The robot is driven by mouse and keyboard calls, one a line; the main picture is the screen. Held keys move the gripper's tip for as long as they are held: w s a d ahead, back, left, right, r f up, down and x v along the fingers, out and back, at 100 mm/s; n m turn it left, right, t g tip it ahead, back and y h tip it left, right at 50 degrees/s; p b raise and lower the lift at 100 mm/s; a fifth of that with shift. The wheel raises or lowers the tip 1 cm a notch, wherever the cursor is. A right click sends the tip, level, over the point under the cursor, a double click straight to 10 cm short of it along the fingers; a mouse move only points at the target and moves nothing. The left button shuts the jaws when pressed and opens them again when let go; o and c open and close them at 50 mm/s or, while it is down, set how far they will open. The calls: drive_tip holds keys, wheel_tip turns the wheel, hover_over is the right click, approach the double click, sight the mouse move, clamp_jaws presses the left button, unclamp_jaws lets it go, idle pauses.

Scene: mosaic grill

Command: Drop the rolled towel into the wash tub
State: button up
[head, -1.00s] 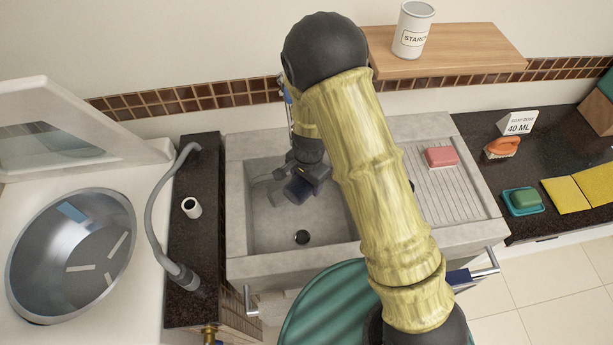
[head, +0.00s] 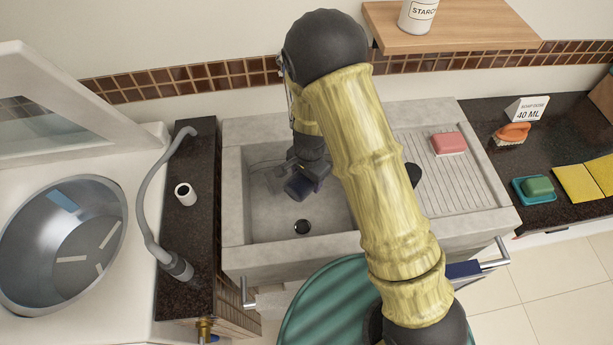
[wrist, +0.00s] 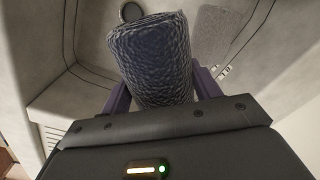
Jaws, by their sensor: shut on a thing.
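The rolled towel (head: 299,188) is a dark blue, textured roll, held between my gripper's fingers. My gripper (head: 308,172) is shut on it, over the left part of the grey stone wash tub (head: 327,232). In the wrist view, the towel (wrist: 150,60) sits between the two purple fingers with its far end free, and the tub's floor and round drain (wrist: 131,11) show beyond it. I cannot tell exactly how high the towel is above the floor. My arm hides the tub's right part.
A pink soap bar (head: 449,143) lies on the ribbed drainboard right of the basin. A grey hose (head: 150,220) and white roll (head: 186,194) are on the dark counter at left, beside an open washer drum (head: 65,245). A green round container (head: 330,310) stands in front.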

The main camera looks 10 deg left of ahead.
drive_tip(key=o, duration=1.1)
wheel_tip(320, 180, up, 18)
drive_tip(key=shift+s+d+f, duration=0.25)
drive_tip(key=shift+s+d, duration=0.05)
drive_tip(key=shift+d, duration=0.1)
idle(0.3)
drive_tip(key=s+d+r+n+t, duration=0.1)
drive_tip(key=s+d+n, duration=0.2)
drive_tip(key=d, duration=0.7)
drive_tip(key=s+d+r+n+t, duration=0.1)
drive_tip(key=s+d+n, duration=0.3)
drive_tip(key=d, duration=0.6)
drive_tip(key=shift+s+r, duration=0.8)
drive_tip(key=shift+s, duration=0.25)
